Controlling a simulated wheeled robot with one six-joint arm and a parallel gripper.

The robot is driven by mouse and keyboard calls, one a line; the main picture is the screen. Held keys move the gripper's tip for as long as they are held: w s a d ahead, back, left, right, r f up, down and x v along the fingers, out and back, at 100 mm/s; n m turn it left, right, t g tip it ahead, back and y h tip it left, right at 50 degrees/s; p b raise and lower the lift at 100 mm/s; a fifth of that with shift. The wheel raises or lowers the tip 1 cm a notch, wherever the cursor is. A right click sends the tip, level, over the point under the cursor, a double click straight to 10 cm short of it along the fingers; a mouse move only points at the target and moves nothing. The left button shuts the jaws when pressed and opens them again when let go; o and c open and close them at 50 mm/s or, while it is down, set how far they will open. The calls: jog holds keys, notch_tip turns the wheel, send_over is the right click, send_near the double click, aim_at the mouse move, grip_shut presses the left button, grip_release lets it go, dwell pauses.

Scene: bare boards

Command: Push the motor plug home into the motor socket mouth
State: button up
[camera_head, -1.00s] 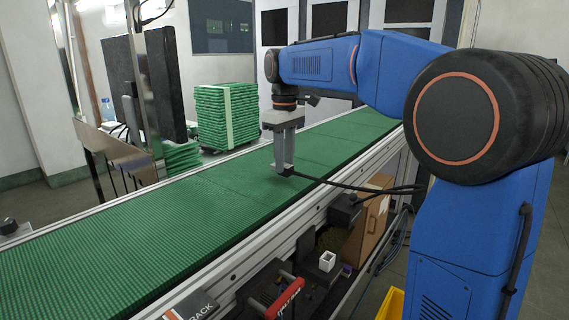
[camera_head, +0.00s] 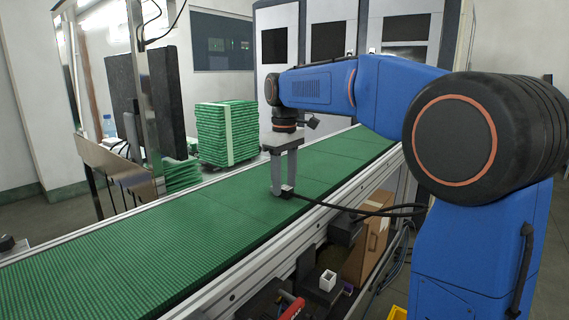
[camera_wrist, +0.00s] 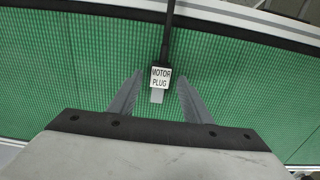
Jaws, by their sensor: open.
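The motor plug (camera_wrist: 160,78) is a small block with a white label reading MOTOR PLUG and a grey tip; a black cable runs from its far end. It is over the green belt, and I cannot tell if it touches it. My gripper (camera_wrist: 158,92) is open, with one finger on each side of the plug and a gap on both sides. In the head view my gripper (camera_head: 283,190) points down at the belt, with the dark plug (camera_head: 289,194) at its fingertips. I cannot make out the motor socket mouth for certain in either view.
The green conveyor belt (camera_head: 150,235) is mostly clear, with a metal rail along its edge. A small white open-topped block (camera_head: 327,280) sits below the rail, near a red handle (camera_head: 291,307). A cardboard box (camera_head: 366,250) stands under the conveyor. The cable (camera_head: 350,208) crosses the rail.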

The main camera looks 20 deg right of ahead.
aim_at(285, 187)
notch_tip(285, 187, up, 17)
dwell(0.5)
jog(key=s+d+f+m+t, duration=0.2)
jog(key=s+d+f+m, duration=0.1)
jog(key=s+f, duration=1.3)
jog(key=s+d+f+m+t, duration=0.2)
jog(key=s+d+f+m, duration=0.2)
jog(key=s+f, duration=1.3)
jog(key=shift+s+f+t, duration=0.3)
jog(key=shift+f+t, duration=0.1)
jog(key=shift+f, duration=0.1)
jog(key=shift+d, duration=0.1)
